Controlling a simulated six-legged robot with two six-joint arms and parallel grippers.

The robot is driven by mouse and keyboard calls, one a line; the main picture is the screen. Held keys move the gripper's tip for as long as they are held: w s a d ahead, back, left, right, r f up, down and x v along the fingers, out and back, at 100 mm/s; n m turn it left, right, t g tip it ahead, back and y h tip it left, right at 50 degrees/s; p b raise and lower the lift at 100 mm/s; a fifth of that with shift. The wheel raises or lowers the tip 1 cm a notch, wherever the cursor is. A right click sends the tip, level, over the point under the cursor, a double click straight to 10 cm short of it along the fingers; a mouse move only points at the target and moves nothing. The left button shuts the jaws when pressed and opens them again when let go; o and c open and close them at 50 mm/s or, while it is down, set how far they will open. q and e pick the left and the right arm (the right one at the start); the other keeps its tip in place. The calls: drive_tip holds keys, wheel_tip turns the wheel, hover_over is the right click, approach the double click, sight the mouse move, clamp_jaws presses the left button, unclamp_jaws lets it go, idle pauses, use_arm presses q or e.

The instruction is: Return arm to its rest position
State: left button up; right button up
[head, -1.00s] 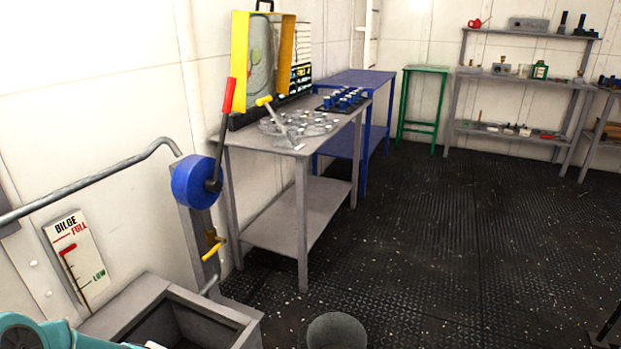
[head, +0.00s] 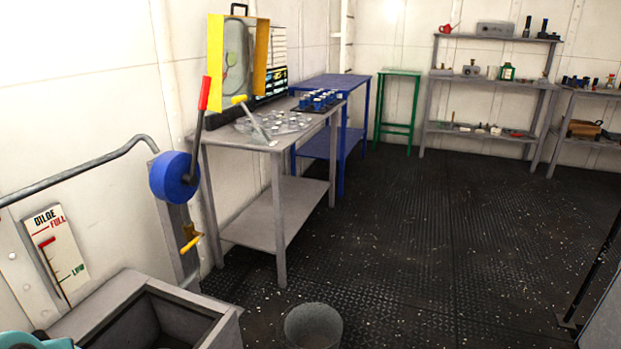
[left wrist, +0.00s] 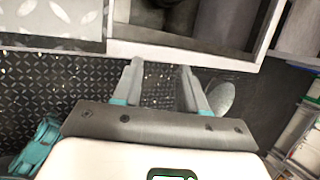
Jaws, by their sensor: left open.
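My left arm shows in the head view only as a teal part at the bottom left corner; its gripper is out of that picture. In the left wrist view my left gripper (left wrist: 158,85) is open, its two grey fingers apart with nothing between them. It is above the dark deck, close to the edge of the grey open box (left wrist: 190,52). The same box (head: 225,325) stands at the lower left in the head view. My right gripper is in neither view.
A blue wheel with a red-handled lever (head: 172,178) is by the left wall. A grey bucket (head: 313,326) stands on the deck. A grey workbench (head: 275,203), blue table (head: 338,80), green stand (head: 398,75) and shelves (head: 490,84) stand farther back. The middle deck is clear.

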use_arm(q)
drive_tip(key=s+d+f+n+g+h+b, duration=0.2)
drive_tip(key=s+d+f+n, duration=0.4)
drive_tip(key=d, duration=0.3)
drive_tip(key=s+d+f+n+g+h+b, duration=0.25)
drive_tip(key=s+d+n, duration=0.25)
drive_tip(key=s+d, duration=0.35)
drive_tip(key=s+d+f+n+g+h+b, duration=0.1)
drive_tip(key=s+d+f+n+h+b, duration=0.15)
drive_tip(key=s+d+f+n, duration=0.5)
wheel_tip(320, 180, up, 35)
drive_tip(key=d+n+p, duration=0.1)
drive_tip(key=n+p, duration=0.3)
drive_tip(key=p, duration=2.9)
drive_tip(key=shift+d+f+t+y, duration=0.2)
drive_tip(key=shift+t+y, duration=0.15)
drive_tip(key=shift+y, duration=0.05)
